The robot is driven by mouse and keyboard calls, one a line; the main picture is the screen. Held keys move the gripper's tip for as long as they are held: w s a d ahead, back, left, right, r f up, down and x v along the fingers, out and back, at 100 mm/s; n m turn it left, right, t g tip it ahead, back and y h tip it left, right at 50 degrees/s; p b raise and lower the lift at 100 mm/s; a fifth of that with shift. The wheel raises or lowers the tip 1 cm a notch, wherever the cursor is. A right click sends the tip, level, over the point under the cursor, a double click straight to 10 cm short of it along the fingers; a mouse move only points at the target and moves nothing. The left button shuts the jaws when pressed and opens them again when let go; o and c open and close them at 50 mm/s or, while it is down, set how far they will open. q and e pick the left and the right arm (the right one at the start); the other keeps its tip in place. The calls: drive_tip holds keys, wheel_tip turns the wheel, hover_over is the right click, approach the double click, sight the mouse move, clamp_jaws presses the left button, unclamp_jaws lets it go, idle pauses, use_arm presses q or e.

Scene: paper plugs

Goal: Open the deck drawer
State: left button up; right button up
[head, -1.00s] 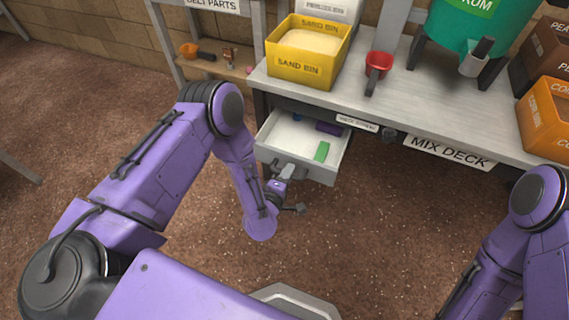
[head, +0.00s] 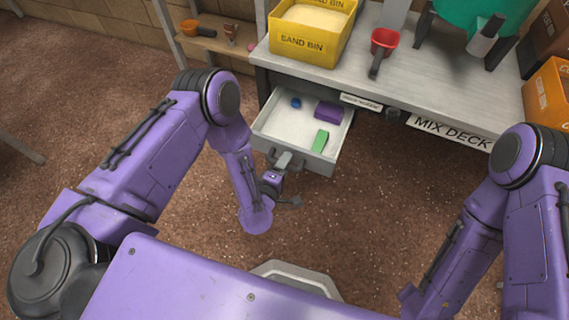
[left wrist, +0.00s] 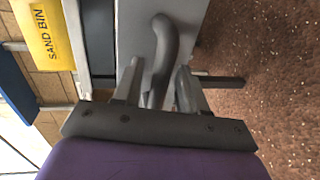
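The deck drawer (head: 321,163) stands pulled out from under the mix deck bench, its white inside showing. A blue piece (head: 296,103), a purple block (head: 328,111) and a green block (head: 321,140) lie in it. My left gripper (head: 284,161) is at the drawer's front, on its grey handle. In the left wrist view the curved handle (left wrist: 163,55) runs between the two fingers of my left gripper (left wrist: 160,85), which looks shut on it. My right arm shows at the right, but its gripper is out of view.
The bench (head: 440,100) carries a yellow sand bin (head: 305,42), a red scoop (head: 383,42) and a green drum (head: 470,12). An orange box (head: 550,98) is at its right. A side shelf (head: 215,43) stands left. The floor before the drawer is clear.

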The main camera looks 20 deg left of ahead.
use_arm(q)
drive_tip(key=p+v, duration=0.1)
drive_tip(key=v, duration=0.9)
drive_tip(key=shift+s, duration=0.25)
drive_tip(key=shift+r, duration=0.1)
